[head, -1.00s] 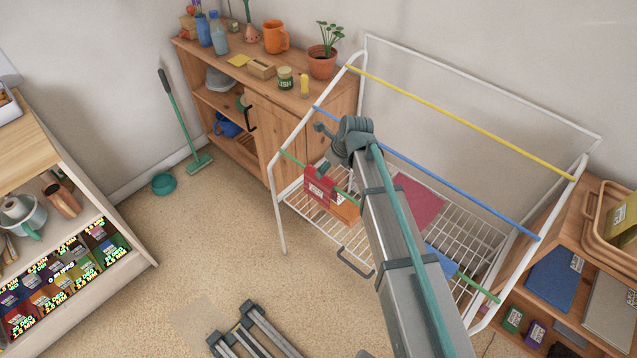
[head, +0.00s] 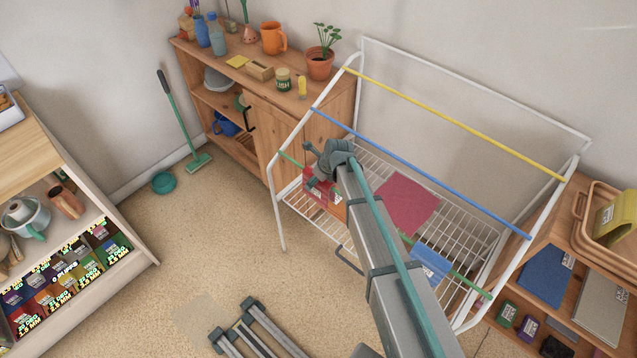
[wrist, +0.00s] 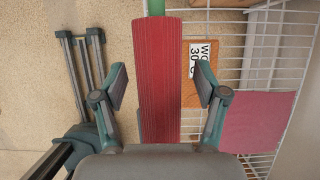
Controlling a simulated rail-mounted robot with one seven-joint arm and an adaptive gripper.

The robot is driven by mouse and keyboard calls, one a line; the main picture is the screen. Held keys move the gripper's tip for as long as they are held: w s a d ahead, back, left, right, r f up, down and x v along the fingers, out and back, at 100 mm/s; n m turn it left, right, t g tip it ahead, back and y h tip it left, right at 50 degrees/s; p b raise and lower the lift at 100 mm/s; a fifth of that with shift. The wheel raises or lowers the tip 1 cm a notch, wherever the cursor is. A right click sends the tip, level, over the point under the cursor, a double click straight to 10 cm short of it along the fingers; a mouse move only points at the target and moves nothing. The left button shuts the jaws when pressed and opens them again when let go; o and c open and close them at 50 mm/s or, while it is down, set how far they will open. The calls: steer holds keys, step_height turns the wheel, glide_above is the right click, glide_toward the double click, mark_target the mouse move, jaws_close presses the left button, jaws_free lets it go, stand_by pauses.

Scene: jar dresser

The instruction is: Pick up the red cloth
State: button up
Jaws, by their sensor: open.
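A red cloth (head: 318,191) hangs over the green bar (head: 292,160) at the front left of the white drying rack. In the wrist view the ribbed red cloth (wrist: 158,85) runs down the middle, between the fingers of my gripper (wrist: 160,84), with a gap on each side. My gripper (head: 318,163) is open and hides part of the cloth in the head view. I cannot tell how deep the cloth is between the fingers. A flat, darker pinkish-red cloth (head: 405,204) lies on the wire shelf; it also shows in the wrist view (wrist: 257,122).
An orange cloth (head: 340,210) is right beside the hanging red one. A white label (wrist: 200,60) shows there. A blue cloth (head: 430,264) lies on the right of the rack. Blue (head: 400,155) and yellow (head: 450,118) bars span above. A grey folded frame (head: 255,330) lies on the floor.

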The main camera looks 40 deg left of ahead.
steer(key=shift+a+f, duration=0.1)
steer(key=shift+f, duration=0.2)
steer(key=shift+f, duration=0.25)
stand_by(0.4)
steer(key=c, duration=1.2)
step_height(320, 180, up, 18)
steer(key=b, duration=0.5)
steer(key=shift+r, duration=0.25)
